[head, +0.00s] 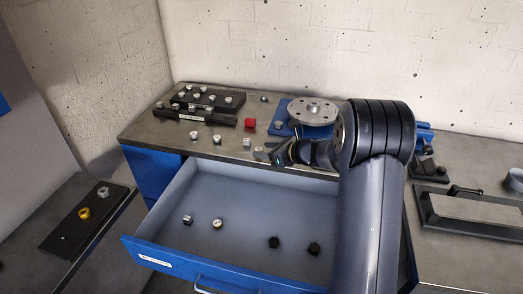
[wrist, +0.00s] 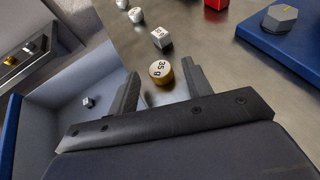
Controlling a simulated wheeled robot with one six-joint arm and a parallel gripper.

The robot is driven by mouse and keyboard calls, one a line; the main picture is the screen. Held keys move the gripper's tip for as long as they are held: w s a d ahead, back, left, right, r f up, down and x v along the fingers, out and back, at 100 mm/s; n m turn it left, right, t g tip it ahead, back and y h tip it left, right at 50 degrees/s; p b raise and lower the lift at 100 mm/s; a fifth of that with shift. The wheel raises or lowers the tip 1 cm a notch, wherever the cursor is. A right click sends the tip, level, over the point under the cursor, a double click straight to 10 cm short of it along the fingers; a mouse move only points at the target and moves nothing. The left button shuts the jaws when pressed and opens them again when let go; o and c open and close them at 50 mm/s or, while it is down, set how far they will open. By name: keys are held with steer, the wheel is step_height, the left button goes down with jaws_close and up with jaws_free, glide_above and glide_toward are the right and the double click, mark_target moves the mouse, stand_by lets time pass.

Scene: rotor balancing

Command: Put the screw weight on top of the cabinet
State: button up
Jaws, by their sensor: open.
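A round brass-rimmed weight (wrist: 160,72) with a white face marked "35 g" rests on the cabinet top (head: 150,130), near the edge above the open drawer. I cannot tell for sure that it is the screw weight. My gripper (wrist: 160,86) is open, with one finger on each side of this weight; I see gaps beside it. In the head view my gripper (head: 267,154) is low over the cabinet's front edge, and the weight is small and partly hidden there.
Silver weights (head: 217,139) and a red cube (head: 249,122) stand nearby. A black rack (head: 215,118) is at the back left, a blue fixture with a metal disc (head: 312,109) behind my gripper. The open drawer (head: 250,195) holds several weights. A side table (head: 65,215) is at left.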

steer(key=v, duration=1)
